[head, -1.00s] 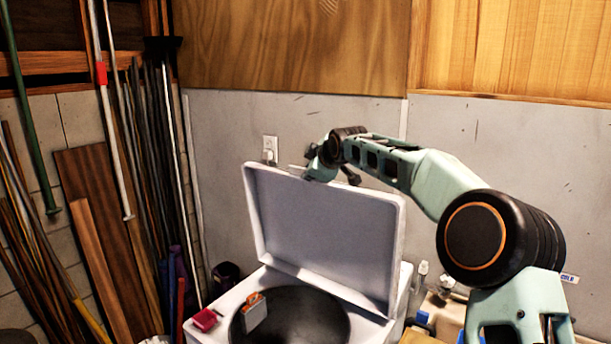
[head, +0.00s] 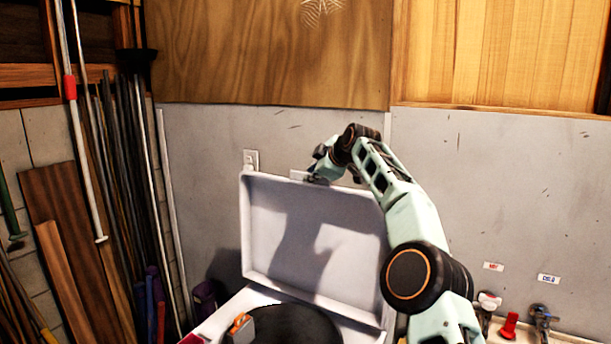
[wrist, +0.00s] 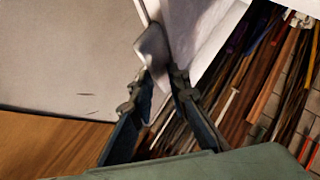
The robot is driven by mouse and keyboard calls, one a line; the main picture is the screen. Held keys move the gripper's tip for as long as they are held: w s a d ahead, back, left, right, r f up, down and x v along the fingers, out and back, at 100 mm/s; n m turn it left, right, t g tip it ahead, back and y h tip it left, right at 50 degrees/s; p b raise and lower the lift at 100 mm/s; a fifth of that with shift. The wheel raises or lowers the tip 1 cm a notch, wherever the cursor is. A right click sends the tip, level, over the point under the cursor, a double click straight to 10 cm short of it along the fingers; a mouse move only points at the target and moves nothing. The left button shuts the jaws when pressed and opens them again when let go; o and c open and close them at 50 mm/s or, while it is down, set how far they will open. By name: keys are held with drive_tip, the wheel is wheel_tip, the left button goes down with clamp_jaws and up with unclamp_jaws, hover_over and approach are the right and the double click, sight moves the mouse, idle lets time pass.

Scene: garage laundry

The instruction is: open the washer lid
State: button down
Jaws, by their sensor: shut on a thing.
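The washer lid (head: 310,240) is a white panel that stands raised, close to upright, at the back of the washer. The dark round washer opening (head: 295,325) shows below it. My gripper (head: 318,180) is at the lid's top edge in the head view, shut on it. In the wrist view the two dark fingers (wrist: 160,75) close in on the pale lid edge (wrist: 185,30). The exact contact is partly hidden.
An orange and grey box (head: 240,330) is at the opening's front left. Poles and boards (head: 120,190) lean at the left. A wall outlet (head: 250,159) is behind the lid. Taps (head: 488,303) stand at the lower right.

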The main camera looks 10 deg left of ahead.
drive_tip(key=shift+f, duration=0.1)
idle(0.4)
drive_tip(key=c, duration=2.1)
unclamp_jaws()
drive_tip(key=shift+w+f, duration=0.1)
drive_tip(key=shift+w, duration=0.05)
drive_tip(key=shift+d, duration=0.1)
drive_tip(key=v, duration=1.2)
